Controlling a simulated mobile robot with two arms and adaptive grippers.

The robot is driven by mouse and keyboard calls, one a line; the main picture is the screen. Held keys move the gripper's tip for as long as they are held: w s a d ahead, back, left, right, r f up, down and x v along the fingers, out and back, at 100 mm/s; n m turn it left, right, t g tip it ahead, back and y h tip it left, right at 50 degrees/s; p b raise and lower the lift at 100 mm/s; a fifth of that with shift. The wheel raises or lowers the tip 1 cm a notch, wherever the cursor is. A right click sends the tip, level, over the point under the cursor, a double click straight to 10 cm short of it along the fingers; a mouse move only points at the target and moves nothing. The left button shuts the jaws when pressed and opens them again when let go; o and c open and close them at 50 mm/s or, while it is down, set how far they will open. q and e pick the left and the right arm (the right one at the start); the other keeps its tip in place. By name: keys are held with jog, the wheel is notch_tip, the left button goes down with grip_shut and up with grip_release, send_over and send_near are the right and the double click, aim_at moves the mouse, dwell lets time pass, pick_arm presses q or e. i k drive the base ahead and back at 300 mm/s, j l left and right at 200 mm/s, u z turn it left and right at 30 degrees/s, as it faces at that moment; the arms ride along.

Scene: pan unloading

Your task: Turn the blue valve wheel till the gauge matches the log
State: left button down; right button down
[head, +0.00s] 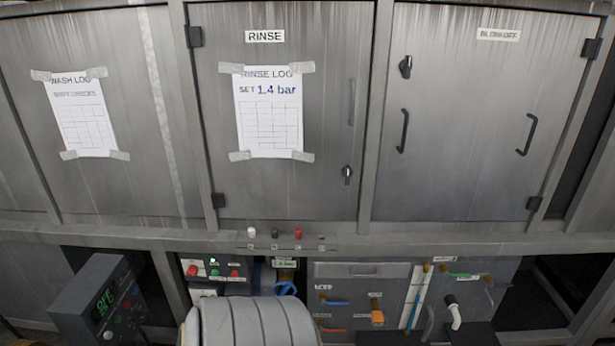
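The blue valve wheel (286,288) is low in the middle, in an opening under the cabinet doors; its lower side is hidden. Just above it is a small pale plate (285,263) with a figure in bar, too small to read surely; I cannot tell whether it is the gauge. The rinse log (268,120) is a white sheet taped to the middle door, reading "SET 1.4 bar". Neither of my grippers shows, and nothing visible touches the wheel.
The wash log (82,118) is taped to the left door. A dark box with a green display (106,302) stands at lower left. Left of the wheel is a panel with red and green buttons (214,274). Right of it are blue, orange and white handles (453,314).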

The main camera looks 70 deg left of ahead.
aim_at(287, 286)
jog(key=u, duration=2.5)
